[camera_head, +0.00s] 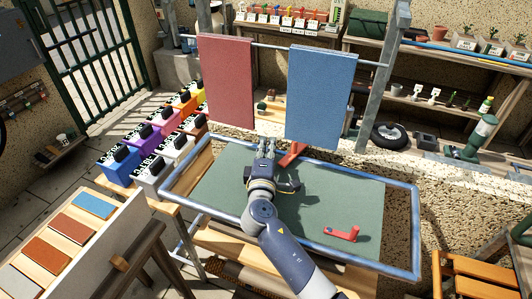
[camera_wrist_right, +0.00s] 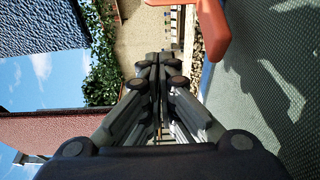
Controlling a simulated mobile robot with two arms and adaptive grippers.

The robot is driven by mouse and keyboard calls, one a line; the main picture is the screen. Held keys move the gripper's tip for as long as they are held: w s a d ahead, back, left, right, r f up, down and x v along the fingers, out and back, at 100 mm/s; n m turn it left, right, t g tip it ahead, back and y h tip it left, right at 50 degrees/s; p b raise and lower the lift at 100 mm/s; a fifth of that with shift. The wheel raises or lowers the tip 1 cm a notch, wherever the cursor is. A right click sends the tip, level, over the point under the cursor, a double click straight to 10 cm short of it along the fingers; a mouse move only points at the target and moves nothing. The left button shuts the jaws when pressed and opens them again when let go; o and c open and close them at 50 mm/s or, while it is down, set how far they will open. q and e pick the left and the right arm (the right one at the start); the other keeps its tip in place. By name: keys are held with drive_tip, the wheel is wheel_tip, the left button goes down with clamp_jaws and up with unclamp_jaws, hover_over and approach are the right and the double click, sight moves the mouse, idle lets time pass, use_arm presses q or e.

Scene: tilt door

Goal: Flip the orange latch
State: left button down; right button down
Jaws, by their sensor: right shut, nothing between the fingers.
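An orange latch (camera_head: 291,154) stands up near the back edge of the green panel (camera_head: 215,190), just to the right of my right gripper. In the right wrist view the orange latch (camera_wrist_right: 212,28) shows at the top, beside the fingertips, and its shadow falls on the panel. My right gripper (camera_head: 266,146) is shut and empty, with a visible gap to the latch in the wrist view; its fingers (camera_wrist_right: 160,65) are together. A second, red-orange angled piece (camera_head: 346,234) lies at the panel's front right. The left gripper is not in view.
A blue tubular frame (camera_head: 400,271) borders the panel. Red (camera_head: 227,85) and blue (camera_head: 320,95) boards hang from a rail behind it. Several coloured boxes (camera_head: 122,163) stand to the left. The panel's right half is mostly clear.

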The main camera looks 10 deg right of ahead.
drive_tip(key=shift+x, duration=0.85)
drive_tip(key=s+d+p, duration=0.2)
drive_tip(key=shift+s+d+r, duration=0.15)
drive_tip(key=shift+s+d, duration=0.05)
drive_tip(key=shift+d, duration=0.15)
drive_tip(key=shift+s+d, duration=0.25)
drive_tip(key=shift+w, duration=0.1)
